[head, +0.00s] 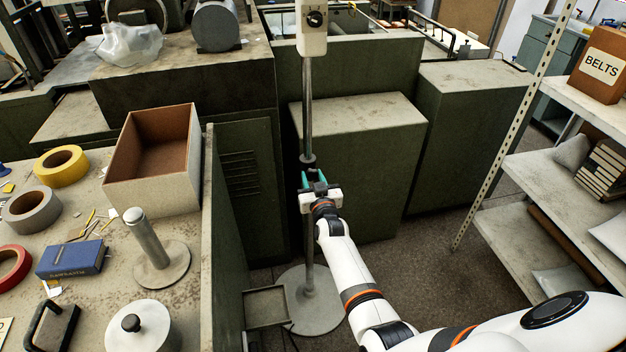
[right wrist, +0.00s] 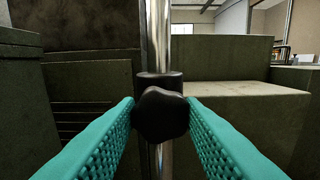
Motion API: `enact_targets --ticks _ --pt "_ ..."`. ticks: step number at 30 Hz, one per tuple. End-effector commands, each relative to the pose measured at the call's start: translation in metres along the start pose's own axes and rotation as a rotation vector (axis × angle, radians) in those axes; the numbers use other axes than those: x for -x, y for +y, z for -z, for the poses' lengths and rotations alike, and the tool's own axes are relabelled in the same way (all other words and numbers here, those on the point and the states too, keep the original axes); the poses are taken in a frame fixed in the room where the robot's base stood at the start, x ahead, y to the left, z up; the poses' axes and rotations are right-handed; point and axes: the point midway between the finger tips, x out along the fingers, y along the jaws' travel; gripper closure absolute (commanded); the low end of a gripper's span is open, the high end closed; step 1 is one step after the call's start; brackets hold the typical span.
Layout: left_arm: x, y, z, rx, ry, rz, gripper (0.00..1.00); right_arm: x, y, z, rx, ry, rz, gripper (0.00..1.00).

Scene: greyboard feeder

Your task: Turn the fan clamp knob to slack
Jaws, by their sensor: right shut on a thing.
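The fan stand is a chrome pole (head: 308,110) with a white control box (head: 312,30) at the top of the view and a round base (head: 312,318) on the floor. A black clamp collar (head: 308,161) sits around the pole. In the right wrist view the clamp knob (right wrist: 160,115) is black and lobed, at the front of the collar. My right gripper (head: 313,178) has its teal fingers on either side of the knob and is shut on it. The fan head is out of view. My left gripper is not in view.
Green cabinets (head: 360,150) stand close behind the pole. A shelf rack (head: 570,190) is at right, with bare floor between.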

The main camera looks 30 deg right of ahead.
Motion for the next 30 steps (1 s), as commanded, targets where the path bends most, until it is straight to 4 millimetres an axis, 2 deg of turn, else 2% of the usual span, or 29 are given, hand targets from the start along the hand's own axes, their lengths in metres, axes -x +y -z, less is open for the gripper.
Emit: enact_targets --ticks 30 --pt "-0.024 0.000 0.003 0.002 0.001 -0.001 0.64 0.000 -0.001 0.003 -0.969 0.001 0.000 0.88"
